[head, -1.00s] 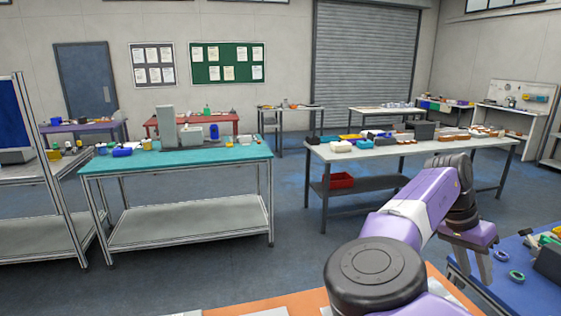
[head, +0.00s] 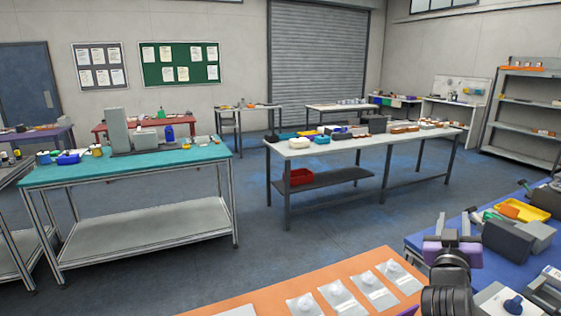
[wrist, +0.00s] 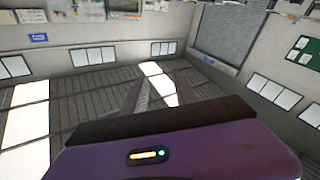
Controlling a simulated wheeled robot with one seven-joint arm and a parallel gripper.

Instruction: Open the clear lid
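I cannot make out a clear lid in either view. My gripper (head: 453,224) is at the lower right of the head view, raised in front of the blue table. Its two fingers stand apart with nothing between them. In the wrist view the purple gripper body (wrist: 190,148) fills the bottom, and the camera faces the ceiling and upper walls. My gripper is not touching any object that I can see.
An orange table (head: 270,288) with several clear packets (head: 340,298) is close in front. A blue table (head: 425,240) at right holds a yellow tray (head: 524,209) and dark and grey boxes. Teal (head: 90,174) and white (head: 300,150) tables stand beyond open floor.

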